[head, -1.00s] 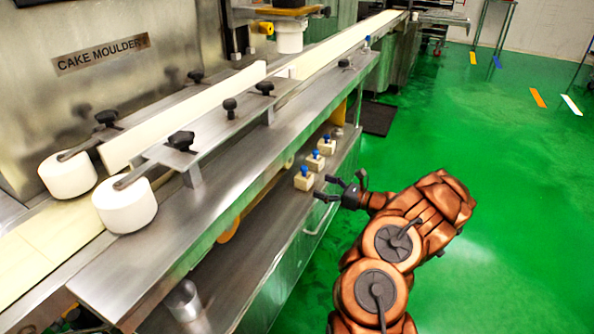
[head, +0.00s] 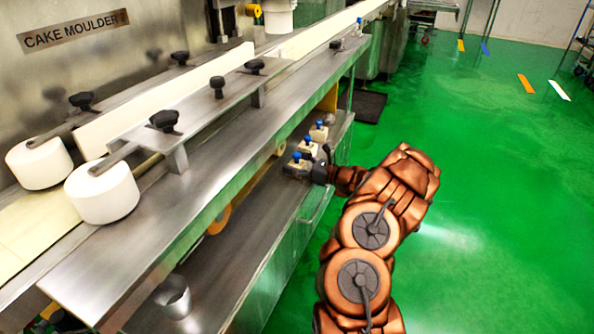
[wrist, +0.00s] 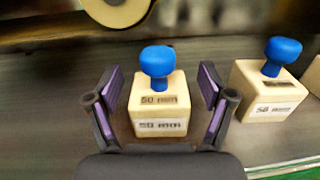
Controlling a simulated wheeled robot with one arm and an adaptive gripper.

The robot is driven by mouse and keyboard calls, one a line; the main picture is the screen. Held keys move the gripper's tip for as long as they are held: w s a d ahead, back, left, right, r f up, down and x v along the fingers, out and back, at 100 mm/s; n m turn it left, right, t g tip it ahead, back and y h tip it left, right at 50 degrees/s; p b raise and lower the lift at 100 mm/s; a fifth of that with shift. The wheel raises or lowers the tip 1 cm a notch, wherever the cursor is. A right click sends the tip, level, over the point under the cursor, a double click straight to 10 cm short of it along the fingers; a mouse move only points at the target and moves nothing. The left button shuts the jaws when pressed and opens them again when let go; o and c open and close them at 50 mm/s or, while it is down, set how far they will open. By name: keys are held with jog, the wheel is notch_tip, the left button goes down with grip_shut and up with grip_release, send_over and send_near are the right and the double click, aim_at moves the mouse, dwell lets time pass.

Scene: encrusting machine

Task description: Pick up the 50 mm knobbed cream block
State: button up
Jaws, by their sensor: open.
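The cream block (wrist: 159,115) with a blue knob, its label reading 50 mm, stands upright on the metal shelf in the wrist view. My gripper (wrist: 160,88) is open, with one purple-padded finger on each side of this block. Small gaps show between the pads and the block. In the head view the block (head: 297,162) is the nearest of the row, and my gripper (head: 302,171) partly hides it. A second cream block (wrist: 268,90) with a blue knob stands to the right in the wrist view; its label is too blurred to read surely.
Another cream block (head: 319,132) stands farther along the lower shelf (head: 240,225). The steel upper ledge (head: 215,165) of the machine runs above and left of it. A round roller (wrist: 118,8) hangs behind the block. Green floor (head: 480,220) is free on the right.

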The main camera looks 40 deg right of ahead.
jog(key=c, duration=1.3)
jog(key=shift+r, duration=0.1)
